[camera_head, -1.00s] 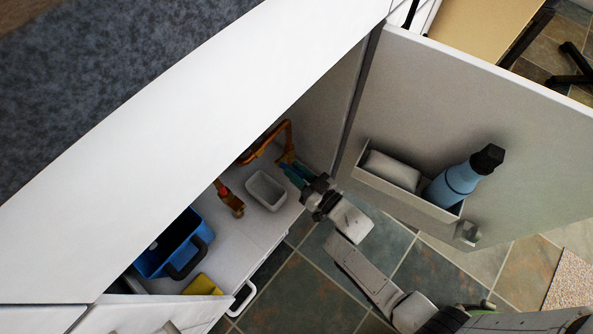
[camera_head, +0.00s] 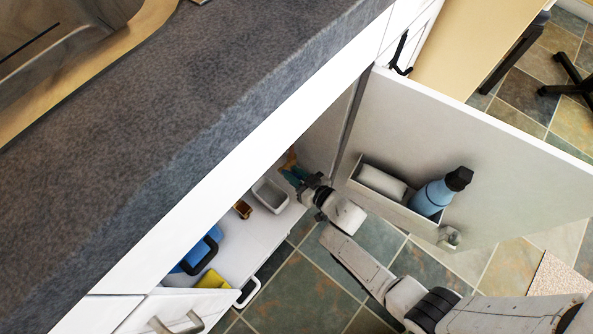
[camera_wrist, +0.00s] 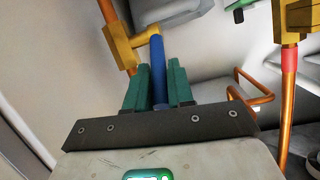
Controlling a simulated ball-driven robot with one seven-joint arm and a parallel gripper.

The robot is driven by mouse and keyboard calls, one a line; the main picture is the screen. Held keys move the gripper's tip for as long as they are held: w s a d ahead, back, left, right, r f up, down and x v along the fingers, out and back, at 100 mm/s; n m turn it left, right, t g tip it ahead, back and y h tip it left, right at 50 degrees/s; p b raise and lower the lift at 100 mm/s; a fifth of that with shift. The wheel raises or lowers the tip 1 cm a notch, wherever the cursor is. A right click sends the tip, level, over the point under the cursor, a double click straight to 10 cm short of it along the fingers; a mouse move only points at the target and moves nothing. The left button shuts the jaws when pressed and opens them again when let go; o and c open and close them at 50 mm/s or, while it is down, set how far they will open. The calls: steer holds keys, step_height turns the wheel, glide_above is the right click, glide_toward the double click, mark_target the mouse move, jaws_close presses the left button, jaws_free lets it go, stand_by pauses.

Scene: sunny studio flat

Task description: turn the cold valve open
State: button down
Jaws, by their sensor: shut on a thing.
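The cold valve is a brass body (camera_wrist: 125,44) on a copper pipe at the upper left of the wrist view. Its blue handle (camera_wrist: 157,52) runs from the brass stub down the picture. My gripper (camera_wrist: 158,70) has green fingers on either side of this handle and is shut on it. In the head view my gripper (camera_head: 295,177) reaches into the open cabinet. The cupboard front hides most of the valve there; a bit of orange pipe (camera_head: 289,157) shows.
A second brass valve (camera_wrist: 297,18) with a red-banded pipe stands right. The open door (camera_head: 480,130) carries a rack with a blue bottle (camera_head: 433,197). A white bin (camera_head: 270,195), a blue caddy (camera_head: 203,250) and a yellow sponge (camera_head: 211,280) are in the cabinet.

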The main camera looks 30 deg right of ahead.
steer(key=shift+w+r+g+p, duration=0.2)
steer(key=shift+r+g+p, duration=0.15)
steer(key=shift+p, duration=0.3)
steer(key=shift+f, duration=0.1)
steer(key=c, duration=1.1)
jaws_free()
